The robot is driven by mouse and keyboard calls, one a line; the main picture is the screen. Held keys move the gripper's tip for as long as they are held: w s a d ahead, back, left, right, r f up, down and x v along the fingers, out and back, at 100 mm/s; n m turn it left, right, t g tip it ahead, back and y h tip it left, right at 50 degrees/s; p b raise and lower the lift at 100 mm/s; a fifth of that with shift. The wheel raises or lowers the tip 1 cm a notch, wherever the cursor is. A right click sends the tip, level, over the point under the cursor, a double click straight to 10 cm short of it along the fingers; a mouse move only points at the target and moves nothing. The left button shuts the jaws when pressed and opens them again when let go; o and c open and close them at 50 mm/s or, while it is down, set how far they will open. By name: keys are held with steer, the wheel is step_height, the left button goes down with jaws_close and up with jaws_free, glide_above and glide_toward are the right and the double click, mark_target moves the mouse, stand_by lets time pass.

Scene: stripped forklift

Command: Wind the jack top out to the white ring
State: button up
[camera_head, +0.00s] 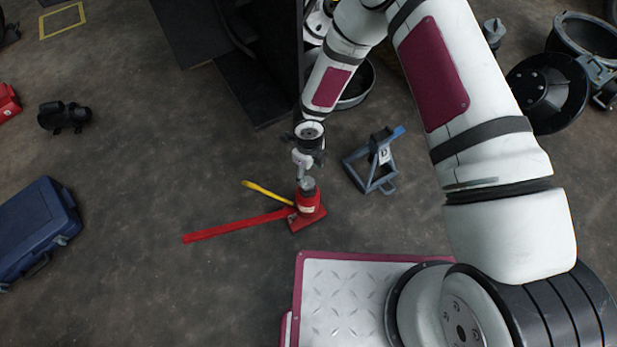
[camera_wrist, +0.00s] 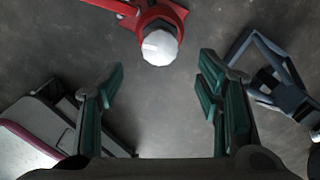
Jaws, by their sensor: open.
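The red bottle jack (camera_head: 307,207) stands upright on the floor in the head view, on a red base, with a grey round top (camera_head: 307,184). A long red bar and a yellow-handled bar extend from it to the left. In the wrist view the jack (camera_wrist: 163,12) is at the upper middle, its pale top (camera_wrist: 159,47) facing the camera. My gripper (camera_head: 304,160) is just behind and above the jack in the head view. Its two green-padded fingers (camera_wrist: 162,95) are open and empty, with the jack top beyond the fingertips, not between them. I cannot make out the white ring.
A grey-blue metal stand (camera_head: 372,165) is on the floor right of the jack, also in the wrist view (camera_wrist: 272,75). A dark forklift panel (camera_head: 265,70) rises behind. A blue case (camera_head: 35,228) lies at the left. Floor left of the jack is mostly clear.

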steer(key=shift+r, duration=1.9)
step_height(320, 180, up, 15)
steer(key=p, duration=1.3)
glide_above(309, 183)
steer(key=shift+w, duration=0.15)
